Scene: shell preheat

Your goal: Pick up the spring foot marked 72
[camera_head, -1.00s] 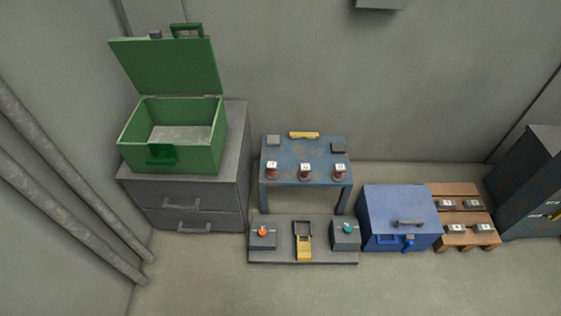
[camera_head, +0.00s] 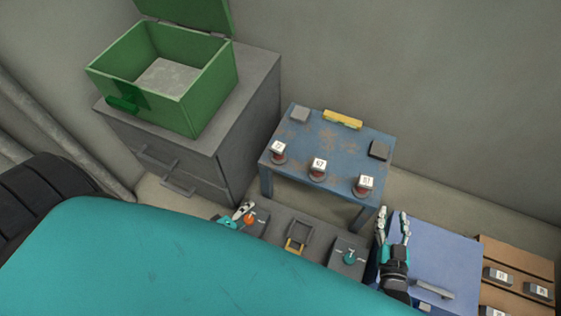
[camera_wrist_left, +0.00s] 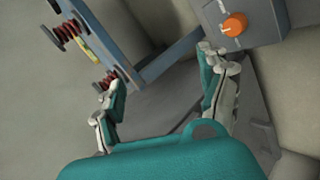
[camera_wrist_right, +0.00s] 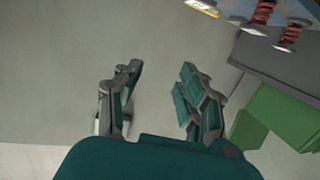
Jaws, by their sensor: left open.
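Three spring feet with white number tags stand in a row on the blue table (camera_head: 330,140). The left one (camera_head: 278,149) has a tag that seems to read 72; the middle one (camera_head: 318,168) seems to read 67 and the right one (camera_head: 365,184) 51. My left gripper (camera_head: 238,213) is open and empty, low in front of the table and beside the orange knob (camera_head: 250,219). The left wrist view shows red springs, one (camera_wrist_left: 106,80) near a finger; their tags are unreadable there. My right gripper (camera_head: 393,222) is open and empty above the blue box.
A green open box (camera_head: 190,100) stands on a grey cabinet (camera_head: 235,125) at the left. A low grey panel (camera_head: 275,232) with knobs and a yellow latch (camera_head: 297,240) lies before the table. A blue box (camera_head: 445,250) and a wooden rack (camera_head: 520,258) stand at the right.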

